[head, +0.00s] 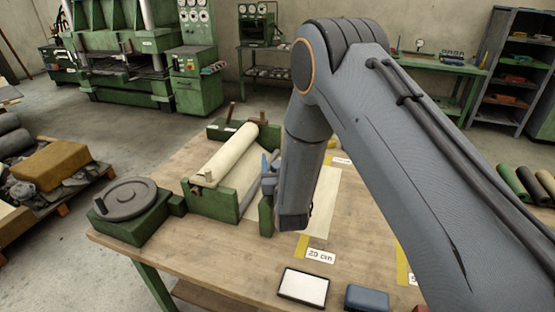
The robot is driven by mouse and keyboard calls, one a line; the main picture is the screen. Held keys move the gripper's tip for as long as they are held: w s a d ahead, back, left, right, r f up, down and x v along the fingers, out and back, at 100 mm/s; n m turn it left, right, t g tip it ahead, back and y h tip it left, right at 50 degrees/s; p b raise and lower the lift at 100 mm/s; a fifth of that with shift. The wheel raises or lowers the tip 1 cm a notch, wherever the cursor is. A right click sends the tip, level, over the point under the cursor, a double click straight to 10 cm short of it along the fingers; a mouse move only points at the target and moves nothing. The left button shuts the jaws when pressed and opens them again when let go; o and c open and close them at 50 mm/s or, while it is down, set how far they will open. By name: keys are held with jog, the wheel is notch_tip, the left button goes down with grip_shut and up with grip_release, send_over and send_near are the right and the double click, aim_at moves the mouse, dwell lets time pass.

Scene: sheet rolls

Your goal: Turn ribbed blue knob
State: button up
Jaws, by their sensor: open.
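A small blue part (266,163), which looks like the ribbed blue knob, shows just left of my wrist at the right end of the green roller stand (215,203). Its ribs are too small to make out and my arm hides part of it. My gripper (271,184) is close beside it, largely hidden by my own wrist. It is open, but I cannot tell whether the fingers are around the knob or touching it. A cream sheet roll (224,154) lies in the stand, with a loose sheet sloping from it.
The wooden table (200,258) also carries a grey handwheel on a green base (130,205), a white-topped pad (303,287), a blue box (367,298) and a "20 cm" label (320,256). My arm covers the right side. The front left of the table is clear.

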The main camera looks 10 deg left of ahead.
aim_at(272, 169)
jog(key=shift+c, duration=0.3)
jog(key=c, duration=1)
jog(key=shift+n+y+b, duration=0.3)
jog(key=shift+y+b, duration=0.1)
jog(key=shift+s+a+n+g+y+b, duration=0.25)
jog(key=shift+s+n+g+y+b, duration=0.75)
jog(key=shift+n+g+b, duration=3.3)
jog(key=shift+s+a+n+g+y+b, duration=0.2)
jog(key=shift+s+n+g+y+b, duration=0.75)
jog(key=shift+n+g+b, duration=3.3)
jog(key=shift+s+a+n+g+y+b, duration=0.25)
jog(key=shift+s+n+g+y+b, duration=0.75)
jog(key=shift+n+g+b, duration=3.25)
jog(key=m+g+p, duration=0.1)
jog(key=m, duration=0.1)
jog(key=m+g+p, duration=0.1)
jog(key=g, duration=0.1)
jog(key=shift+s+m+g+h, duration=0.2)
jog(key=shift+m+g+h, duration=0.1)
jog(key=shift+m, duration=0.1)
